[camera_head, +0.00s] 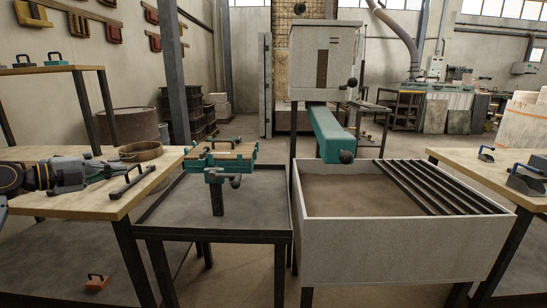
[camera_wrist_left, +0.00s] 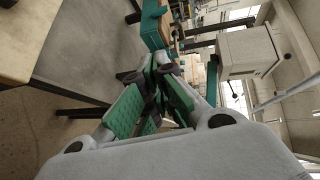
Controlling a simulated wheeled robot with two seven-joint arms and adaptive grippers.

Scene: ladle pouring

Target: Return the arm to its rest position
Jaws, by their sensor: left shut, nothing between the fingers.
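My left arm reaches in from the left edge in the head view, with my left gripper (camera_head: 100,169) low over the left wooden table (camera_head: 172,160). In the left wrist view the gripper's (camera_wrist_left: 165,68) green-padded fingers come together at the tips, shut with nothing between them. A round brown pan-like ladle bowl (camera_head: 141,153) sits just beyond the gripper on the same table. A dark bar-shaped handle (camera_head: 132,180) lies to the right of the gripper, close to the table's right edge; whether it joins the bowl is unclear. My right gripper is not in view.
A dark metal stand (camera_head: 240,200) with a green clamp (camera_head: 232,170) stands right of the table. A grey sand-filled box (camera_head: 400,250) with slats is further right. A green chute (camera_head: 333,135) hangs above it. Another wooden table (camera_head: 480,176) holds hand tools.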

